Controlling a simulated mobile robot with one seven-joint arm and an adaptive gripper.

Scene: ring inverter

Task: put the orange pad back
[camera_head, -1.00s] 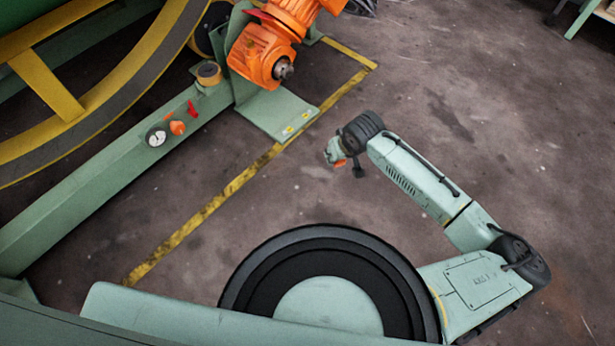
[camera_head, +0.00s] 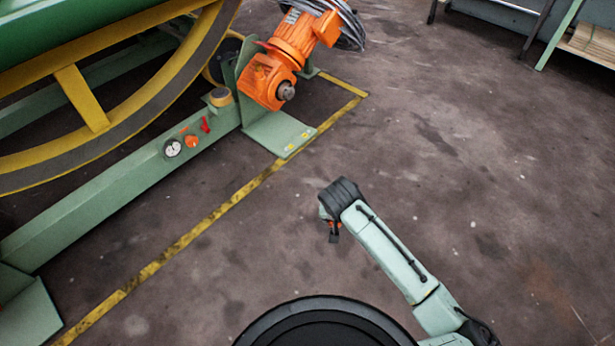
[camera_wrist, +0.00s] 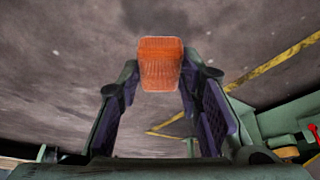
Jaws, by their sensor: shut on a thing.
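The orange pad (camera_wrist: 160,66) is a ribbed, rounded block held between the fingertips of my gripper (camera_wrist: 160,78) in the wrist view. In the head view my gripper (camera_head: 332,226) hangs over open floor, right of the yellow floor line, with a bit of orange showing at its tip. Most of the pad is hidden there. The green machine beam (camera_head: 110,195) at left carries a round white gauge (camera_head: 173,147), an orange knob (camera_head: 191,141) and a red lever (camera_head: 205,124). My gripper is well apart from all of these.
A large yellow-rimmed wheel (camera_head: 85,98) stands at upper left. An orange motor (camera_head: 277,75) sits above a green plate (camera_head: 283,133) at the end of the beam. A yellow floor line (camera_head: 215,215) runs alongside. The floor at right (camera_head: 500,200) is clear.

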